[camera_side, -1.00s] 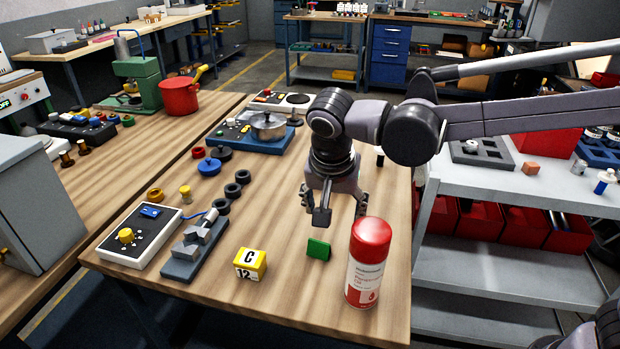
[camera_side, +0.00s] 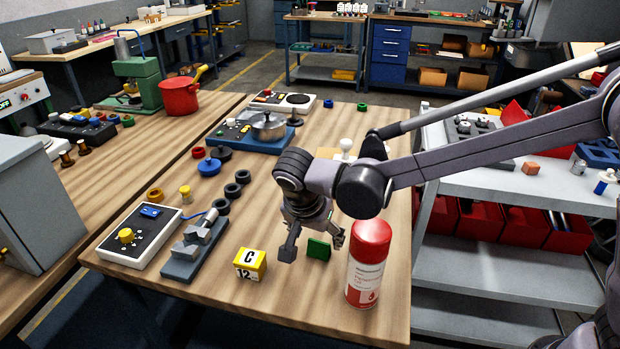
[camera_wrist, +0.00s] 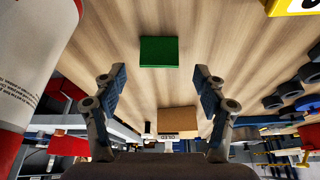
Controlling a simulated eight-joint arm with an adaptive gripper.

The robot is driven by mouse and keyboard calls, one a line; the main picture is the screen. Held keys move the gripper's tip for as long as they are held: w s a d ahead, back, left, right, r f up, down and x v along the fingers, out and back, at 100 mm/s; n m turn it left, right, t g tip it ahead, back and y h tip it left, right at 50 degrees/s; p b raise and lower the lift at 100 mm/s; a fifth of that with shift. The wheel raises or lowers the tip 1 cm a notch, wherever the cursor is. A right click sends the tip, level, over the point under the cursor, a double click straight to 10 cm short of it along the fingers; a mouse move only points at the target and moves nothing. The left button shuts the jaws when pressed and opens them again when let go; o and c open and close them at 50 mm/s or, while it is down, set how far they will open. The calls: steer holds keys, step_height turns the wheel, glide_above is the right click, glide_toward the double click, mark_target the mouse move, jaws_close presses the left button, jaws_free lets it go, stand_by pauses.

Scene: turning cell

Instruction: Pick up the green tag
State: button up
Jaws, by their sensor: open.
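Nothing is between the fingertips. I cannot tell from these views whether a finger touches the tag.
The spray can (camera_side: 367,265) stands close on the right of my gripper. The yellow block (camera_side: 250,263) stands to the left of the tag. A grey vise-like fixture (camera_side: 194,250) and several black rings (camera_side: 232,190) lie farther left. Bare wood lies in front of the tag.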

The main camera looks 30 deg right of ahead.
mark_target(319, 241)
steer(key=shift+x, duration=1.8)
steer(key=shift+s, duration=0.1)
steer(key=c, duration=0.8)
steer(key=shift+r, duration=0.1)
steer(key=shift+c, duration=0.2)
